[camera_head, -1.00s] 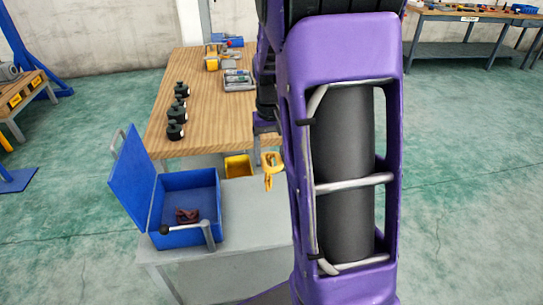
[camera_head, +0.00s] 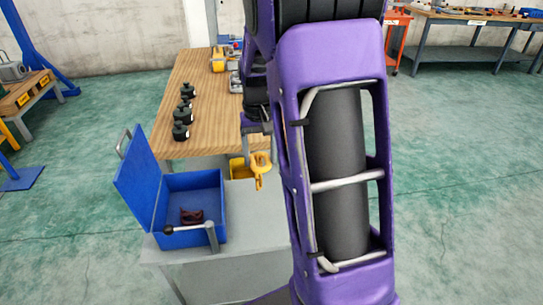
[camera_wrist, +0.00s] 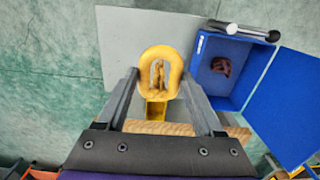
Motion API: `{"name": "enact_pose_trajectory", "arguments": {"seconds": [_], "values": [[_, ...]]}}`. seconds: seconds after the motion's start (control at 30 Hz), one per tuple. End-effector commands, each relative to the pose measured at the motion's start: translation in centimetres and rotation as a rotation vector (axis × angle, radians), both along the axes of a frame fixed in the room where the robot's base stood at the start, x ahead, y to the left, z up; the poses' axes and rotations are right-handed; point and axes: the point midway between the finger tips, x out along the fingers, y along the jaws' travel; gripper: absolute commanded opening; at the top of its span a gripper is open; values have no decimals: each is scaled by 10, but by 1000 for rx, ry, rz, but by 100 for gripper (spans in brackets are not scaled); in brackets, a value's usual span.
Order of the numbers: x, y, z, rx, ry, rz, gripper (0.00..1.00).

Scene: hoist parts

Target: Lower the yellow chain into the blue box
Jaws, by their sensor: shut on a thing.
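A yellow chain (camera_head: 260,170) hangs from my gripper (camera_head: 257,144), to the right of the blue box. In the wrist view, my gripper (camera_wrist: 161,82) is shut on the yellow chain (camera_wrist: 175,67), a thick link between its two fingers. The blue box (camera_head: 218,190) stands open on a light grey table, its lid tilted up at its left. In the wrist view the blue box (camera_wrist: 245,85) is to the right of the fingers. A dark red piece (camera_head: 191,216) lies inside it. The chain is apart from the box.
A metal handle with a black knob (camera_head: 169,230) crosses the box's front. The grey table (camera_head: 256,215) is bare to the right of the box. Several black weights (camera_head: 181,131) stand on the wooden bench (camera_head: 205,125) behind. A yellow bin (camera_head: 238,168) sits behind the grey table.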

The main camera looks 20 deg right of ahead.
Motion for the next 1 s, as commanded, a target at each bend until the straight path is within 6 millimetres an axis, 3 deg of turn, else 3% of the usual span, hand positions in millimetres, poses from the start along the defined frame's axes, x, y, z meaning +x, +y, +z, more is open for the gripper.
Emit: {"name": "enact_pose_trajectory", "arguments": {"seconds": [1.0], "values": [[88, 98, -9, 0, -1, 1, 0]]}}
